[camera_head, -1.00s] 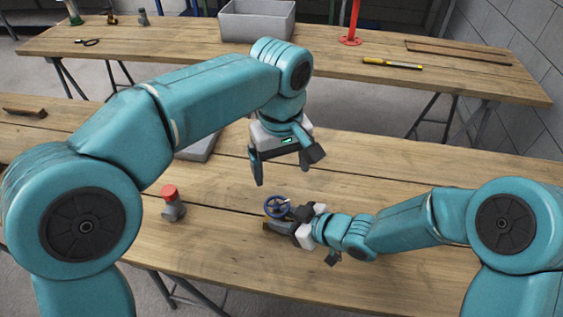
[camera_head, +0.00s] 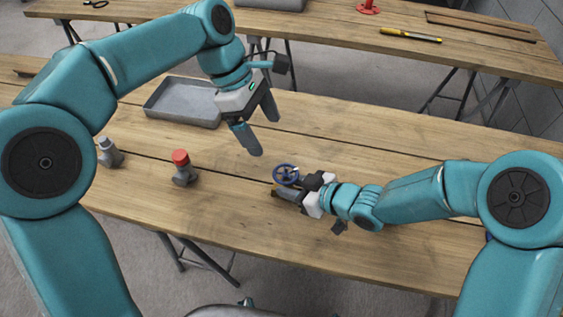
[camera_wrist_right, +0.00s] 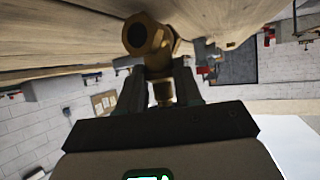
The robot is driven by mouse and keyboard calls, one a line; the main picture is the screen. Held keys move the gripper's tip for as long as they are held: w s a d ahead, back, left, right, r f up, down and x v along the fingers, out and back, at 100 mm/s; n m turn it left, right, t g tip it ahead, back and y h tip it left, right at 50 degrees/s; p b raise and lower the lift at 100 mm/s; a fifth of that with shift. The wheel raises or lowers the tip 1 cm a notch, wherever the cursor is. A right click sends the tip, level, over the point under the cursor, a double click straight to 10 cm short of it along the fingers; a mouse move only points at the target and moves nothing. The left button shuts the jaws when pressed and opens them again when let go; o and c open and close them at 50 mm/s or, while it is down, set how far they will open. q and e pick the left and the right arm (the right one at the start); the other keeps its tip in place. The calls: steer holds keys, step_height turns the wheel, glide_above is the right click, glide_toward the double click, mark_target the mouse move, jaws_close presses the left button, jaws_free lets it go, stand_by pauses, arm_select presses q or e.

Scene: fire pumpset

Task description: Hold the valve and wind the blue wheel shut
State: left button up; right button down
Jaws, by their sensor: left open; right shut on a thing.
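The blue wheel (camera_head: 286,174) sits on top of the valve at the middle of the near bench in the head view. The valve's brass body (camera_wrist_right: 150,38) shows in the right wrist view, between the fingers. My right gripper (camera_head: 290,188) is shut on the valve from the right; its fingers also show in the right wrist view (camera_wrist_right: 160,88). My left gripper (camera_head: 262,138) is open and empty, fingers pointing down, above the bench and up and left of the wheel, apart from it. The wheel is not clearly visible in the right wrist view.
A grey tray (camera_head: 182,103) lies on the near bench behind the left gripper. A red-capped fitting (camera_head: 182,168) and a grey fitting (camera_head: 108,152) stand to the left. A yellow-handled tool (camera_head: 410,34) lies on the far bench. The bench right of the tray is clear.

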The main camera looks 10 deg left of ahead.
mark_target(285, 169)
arm_select(q)
steer(key=x, duration=1.1)
steer(key=shift+f, duration=0.55)
steer(key=c, duration=1.1)
